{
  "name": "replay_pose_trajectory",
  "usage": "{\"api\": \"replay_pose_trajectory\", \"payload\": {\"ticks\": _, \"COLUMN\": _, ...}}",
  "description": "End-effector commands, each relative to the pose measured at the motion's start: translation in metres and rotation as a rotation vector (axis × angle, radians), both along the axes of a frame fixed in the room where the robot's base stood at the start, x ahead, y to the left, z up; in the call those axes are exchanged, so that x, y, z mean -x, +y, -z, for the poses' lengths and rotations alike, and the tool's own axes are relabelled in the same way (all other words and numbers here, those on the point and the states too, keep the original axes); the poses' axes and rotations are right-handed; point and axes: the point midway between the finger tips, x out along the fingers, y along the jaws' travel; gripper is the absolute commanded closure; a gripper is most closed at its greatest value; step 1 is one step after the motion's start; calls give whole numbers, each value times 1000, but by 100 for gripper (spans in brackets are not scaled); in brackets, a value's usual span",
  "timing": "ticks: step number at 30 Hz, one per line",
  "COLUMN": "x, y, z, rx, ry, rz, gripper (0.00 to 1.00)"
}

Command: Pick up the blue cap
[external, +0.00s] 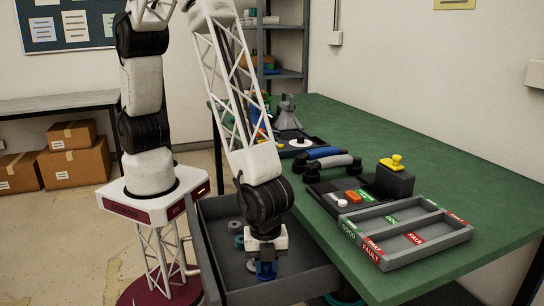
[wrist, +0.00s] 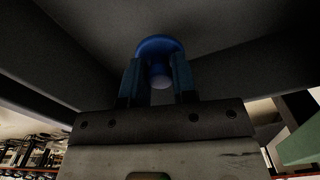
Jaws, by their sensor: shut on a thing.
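The blue cap (wrist: 160,46) shows in the wrist view as a round blue disc with a short rounded stem. It sits between the two fingertips of my gripper (wrist: 157,68), which is shut on it. In the external view my gripper (external: 265,268) points down inside the open grey drawer (external: 212,225) beside the green table. Blue shows at the gripper's end there, but I cannot tell cap from fingers. Whether the cap touches the drawer floor is hidden.
Several small grey and teal round pieces (external: 237,228) lie in the drawer. On the green table (external: 460,165) are a grey divided tray (external: 432,253) marked GOOD and FAULT, handsets (external: 330,163) and a black box with a yellow top (external: 394,180).

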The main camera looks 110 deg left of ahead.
Motion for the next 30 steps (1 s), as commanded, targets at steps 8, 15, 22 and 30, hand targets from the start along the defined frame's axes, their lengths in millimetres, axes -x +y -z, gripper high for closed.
{"api": "replay_pose_trajectory", "payload": {"ticks": 8, "x": 0, "y": 0, "z": -35, "rx": 0, "ry": -1, "rz": 0, "gripper": 97}}
{"api": "replay_pose_trajectory", "payload": {"ticks": 15, "x": 0, "y": 0, "z": -52, "rx": 0, "ry": 0, "rz": 0, "gripper": 97}}
{"api": "replay_pose_trajectory", "payload": {"ticks": 22, "x": 0, "y": 0, "z": -55, "rx": 0, "ry": 0, "rz": 0, "gripper": 97}}
{"api": "replay_pose_trajectory", "payload": {"ticks": 30, "x": 0, "y": 0, "z": -55, "rx": 0, "ry": 0, "rz": 0, "gripper": 97}}
